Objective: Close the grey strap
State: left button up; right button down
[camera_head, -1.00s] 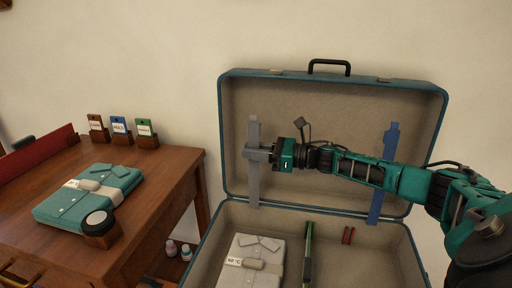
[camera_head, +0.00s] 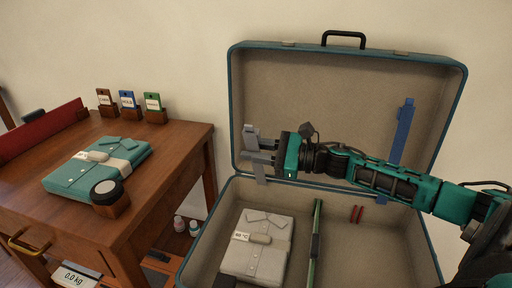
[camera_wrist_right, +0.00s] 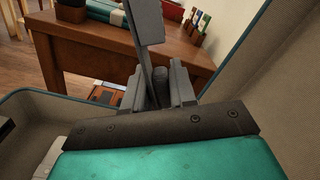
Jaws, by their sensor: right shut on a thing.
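The grey strap (camera_head: 251,135) is at the left side of the open suitcase lid (camera_head: 330,100). It leans forward from the lid, its wide end up and its lower end near the hinge line. My right gripper (camera_head: 262,150) reaches in from the right and is shut on the strap partway along it. In the right wrist view, the strap (camera_wrist_right: 143,25) rises from between the fingers (camera_wrist_right: 157,90), its broad end above them. The blue strap (camera_head: 402,132) lies upright along the lid at the right. My left gripper is not in view.
The suitcase base holds a folded grey shirt (camera_head: 258,245), a green rod-like item (camera_head: 316,230) and small red items (camera_head: 357,214). A wooden desk (camera_head: 150,195) stands close at left with a teal folded shirt (camera_head: 95,168). My right arm spans the lid's front.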

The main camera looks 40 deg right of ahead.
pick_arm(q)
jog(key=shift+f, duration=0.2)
pick_arm(e)
jog(key=c, duration=1.1)
grip_release()
pick_arm(q)
jog(key=p, duration=0.1)
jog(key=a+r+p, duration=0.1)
jog(key=p, duration=0.1)
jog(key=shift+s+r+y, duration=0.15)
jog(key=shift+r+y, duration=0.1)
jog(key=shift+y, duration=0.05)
pick_arm(e)
jog(key=v, duration=1.3)
